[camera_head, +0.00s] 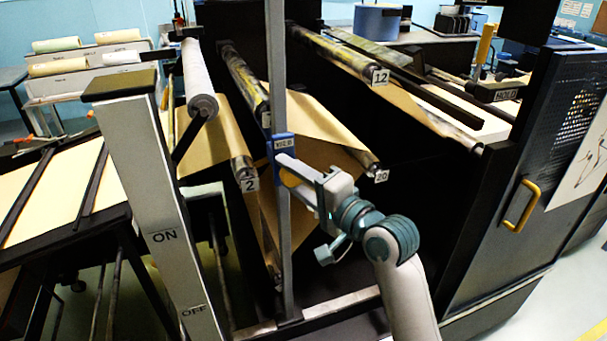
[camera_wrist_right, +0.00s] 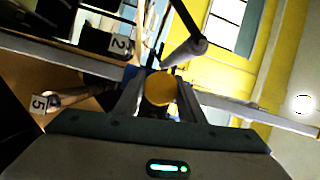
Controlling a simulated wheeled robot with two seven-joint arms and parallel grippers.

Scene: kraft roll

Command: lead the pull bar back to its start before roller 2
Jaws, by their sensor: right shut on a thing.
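My right gripper (camera_head: 297,176) is shut on a yellow round-ended piece (camera_wrist_right: 160,88), which seems to be the end of the pull bar. The same yellow piece (camera_head: 290,180) shows in the head view, mostly hidden by the gripper. It is close beside the grey upright post (camera_head: 278,230). The rest of the bar is hidden. Roller 2, with its number tag (camera_head: 249,184), is a little to the left of the gripper. My left gripper is out of view.
Brown kraft paper (camera_head: 315,115) spans the rollers behind the post. The roller tagged 20 (camera_head: 380,176) is right of the gripper. A pale roller (camera_head: 198,80) and an ON/OFF post (camera_head: 160,220) stand left. A dark door with a yellow handle (camera_head: 521,206) stands right.

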